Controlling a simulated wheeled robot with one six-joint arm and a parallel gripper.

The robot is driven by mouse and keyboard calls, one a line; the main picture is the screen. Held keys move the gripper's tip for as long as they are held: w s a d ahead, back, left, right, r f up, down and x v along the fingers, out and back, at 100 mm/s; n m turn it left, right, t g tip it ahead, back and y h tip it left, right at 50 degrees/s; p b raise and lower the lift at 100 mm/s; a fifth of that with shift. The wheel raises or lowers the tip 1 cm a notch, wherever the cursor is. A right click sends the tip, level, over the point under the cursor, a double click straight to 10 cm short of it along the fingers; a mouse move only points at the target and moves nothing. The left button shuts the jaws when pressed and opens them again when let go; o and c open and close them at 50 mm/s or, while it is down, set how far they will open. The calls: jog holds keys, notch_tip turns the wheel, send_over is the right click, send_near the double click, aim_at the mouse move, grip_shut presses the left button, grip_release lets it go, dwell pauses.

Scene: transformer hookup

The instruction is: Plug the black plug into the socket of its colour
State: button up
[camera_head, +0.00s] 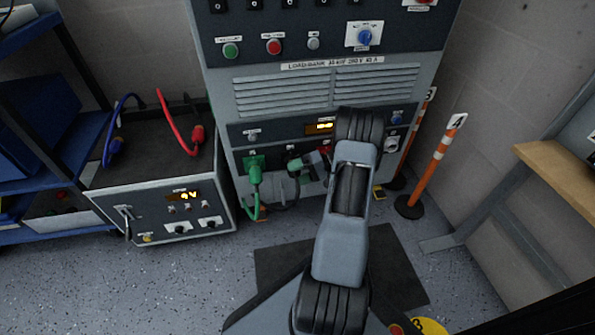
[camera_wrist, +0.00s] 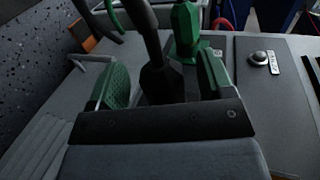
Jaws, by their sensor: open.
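The black plug (camera_wrist: 160,82), with a thick black cable, stands at the cabinet face between the two green-padded fingers of my gripper (camera_wrist: 162,84). The fingers are apart, one on each side of it; I cannot tell whether they touch it. In the head view my gripper (camera_head: 306,165) is at the row of sockets low on the load bank, partly behind my arm. The socket under the black plug is hidden, so I cannot tell whether the plug is seated. A green plug (camera_head: 254,174) sits in the green socket beside it; it also shows in the wrist view (camera_wrist: 186,35).
The grey load bank cabinet (camera_head: 275,98) stands ahead. A supply box (camera_head: 165,213) with a blue plug (camera_head: 115,146) and a red plug (camera_head: 197,134) is at left. Orange posts (camera_head: 438,160) and a wooden bench (camera_head: 560,170) are at right.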

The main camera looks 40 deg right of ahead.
jog(key=shift+s+a+p, duration=0.15)
jog(key=shift+s+a, duration=0.15)
jog(key=shift+s, duration=0.3)
jog(key=shift+s+a+p, duration=0.2)
jog(key=shift+s+a, duration=0.1)
jog(key=shift+s, duration=0.3)
jog(key=shift+s+a+p, duration=0.15)
jog(key=shift+s+a, duration=0.15)
jog(key=shift+s, duration=0.3)
jog(key=p+v, duration=0.4)
jog(key=v, duration=0.9)
jog(key=shift+d+r, duration=0.25)
jog(key=shift+d, duration=0.1)
jog(key=shift+s+r, duration=0.1)
